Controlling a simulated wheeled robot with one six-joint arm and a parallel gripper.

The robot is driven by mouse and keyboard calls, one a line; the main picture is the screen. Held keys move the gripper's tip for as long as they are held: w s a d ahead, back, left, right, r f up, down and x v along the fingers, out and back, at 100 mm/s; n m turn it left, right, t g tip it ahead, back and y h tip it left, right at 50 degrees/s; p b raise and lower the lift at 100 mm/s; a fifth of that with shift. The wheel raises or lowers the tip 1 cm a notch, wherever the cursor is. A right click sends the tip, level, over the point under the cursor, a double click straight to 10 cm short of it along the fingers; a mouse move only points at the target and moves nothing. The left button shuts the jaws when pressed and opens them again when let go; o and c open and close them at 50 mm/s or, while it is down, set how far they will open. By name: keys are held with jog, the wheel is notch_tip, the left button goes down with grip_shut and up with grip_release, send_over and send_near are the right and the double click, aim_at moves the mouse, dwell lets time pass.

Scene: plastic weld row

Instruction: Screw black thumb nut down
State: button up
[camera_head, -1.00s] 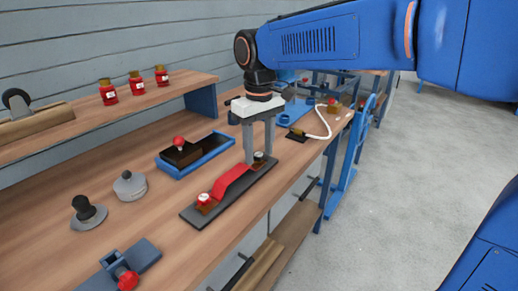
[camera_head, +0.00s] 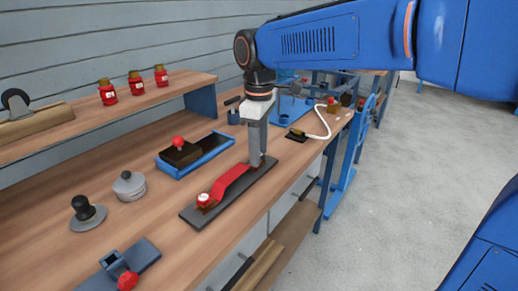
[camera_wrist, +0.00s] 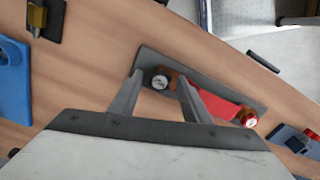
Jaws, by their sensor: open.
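A dark base plate (camera_head: 197,218) lies near the bench's front edge, with a curved red strip (camera_head: 232,182) on it. At its near end stands a red nut with a white top (camera_head: 204,201), which also shows in the wrist view (camera_wrist: 247,118). At the other end, the black thumb nut (camera_wrist: 159,81) with a pale top shows in the wrist view. My gripper (camera_wrist: 160,76) is open, with one finger on either side of the black nut; contact cannot be told. In the head view, my gripper (camera_head: 256,163) hides the nut.
A blue tray (camera_head: 204,157) holding a red-knobbed block stands to the left. A grey pot (camera_head: 129,186), a black-knobbed disc (camera_head: 86,213) and a blue fixture (camera_head: 140,262) stand nearer. Red jars (camera_head: 135,83) line the shelf. A white cable (camera_head: 323,122) lies beyond.

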jog(key=c, duration=1)
jog(key=m, duration=0.4)
jog(key=shift+m, duration=0.4)
jog(key=m, duration=0.5)
jog(key=shift+m, duration=0.4)
jog(key=o, duration=1.6)
jog(key=shift+c, duration=0.2)
jog(key=shift+r, duration=3.5)
